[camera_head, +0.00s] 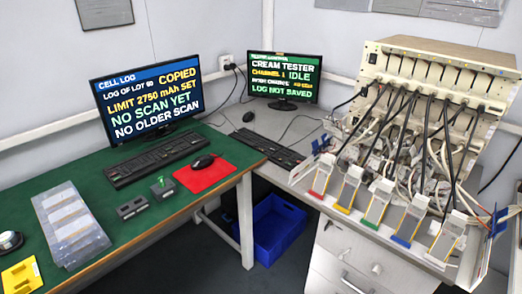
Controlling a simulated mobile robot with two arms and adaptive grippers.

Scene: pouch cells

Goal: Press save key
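No key in view can be read as a save key. A black keyboard (157,158) lies on the green mat below the left monitor (148,98), whose screen is headed CELL LOG and shows COPIED. A second black keyboard (268,149) lies on the grey bench below the smaller right monitor (284,78). That screen reads CREAM TESTER, CHANNEL 1 IDLE and LOG NOT SAVED. A small dark box with a green knob or button (162,186) sits on the green mat, beside a dark slotted block (132,208). Neither of my grippers is in view.
A mouse on a red pad (204,174) lies right of the left keyboard. Clear trays (70,225) and a yellow plate (22,276) occupy the left. A cabled tester rack (437,75) and several colour-marked holders fill the right. A blue bin (274,229) stands on the floor.

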